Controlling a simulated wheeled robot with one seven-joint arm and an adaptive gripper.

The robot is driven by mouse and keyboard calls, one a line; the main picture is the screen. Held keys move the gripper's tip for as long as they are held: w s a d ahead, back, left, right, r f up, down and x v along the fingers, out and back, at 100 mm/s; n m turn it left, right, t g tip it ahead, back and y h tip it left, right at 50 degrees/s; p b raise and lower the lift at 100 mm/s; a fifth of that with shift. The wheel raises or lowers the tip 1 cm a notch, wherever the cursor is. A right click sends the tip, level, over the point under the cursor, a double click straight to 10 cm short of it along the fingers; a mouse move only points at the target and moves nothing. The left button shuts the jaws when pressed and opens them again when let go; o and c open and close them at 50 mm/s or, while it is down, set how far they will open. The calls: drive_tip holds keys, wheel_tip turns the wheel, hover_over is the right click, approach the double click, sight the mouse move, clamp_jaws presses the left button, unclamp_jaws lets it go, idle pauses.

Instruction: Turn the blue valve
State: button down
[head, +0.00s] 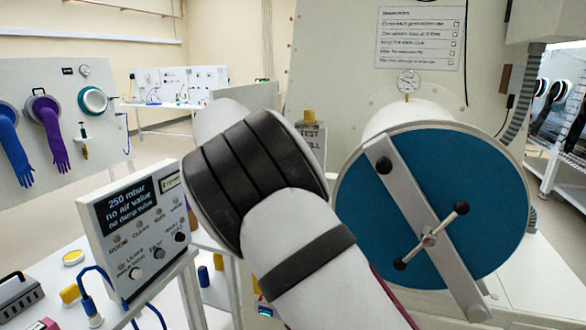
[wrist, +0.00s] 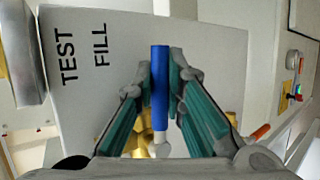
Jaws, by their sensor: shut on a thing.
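The blue valve handle (wrist: 160,80) shows in the wrist view as an upright blue bar in the middle, with a pale round end below it. My gripper (wrist: 162,72) is shut on it, one finger on each side of the bar. Behind it is a white panel (wrist: 215,60) marked TEST and FILL. Yellow parts (wrist: 137,139) show behind the fingers, partly hidden. In the head view my arm hides the gripper and the blue handle; part of the panel with its lettering (head: 311,140) shows beside the arm.
In the head view a large round blue door (head: 370,215) with a grey crossbar stands right of my arm. A display box (head: 138,230) reading 250 mbar is at left. An orange handle (wrist: 260,132) shows right of my gripper in the wrist view.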

drive_tip(key=shift+r, duration=0.1)
drive_tip(key=shift+n+h, duration=0.3)
drive_tip(key=c, duration=1.6)
unclamp_jaws()
drive_tip(key=shift+c, duration=0.2)
drive_tip(key=v, duration=1.2)
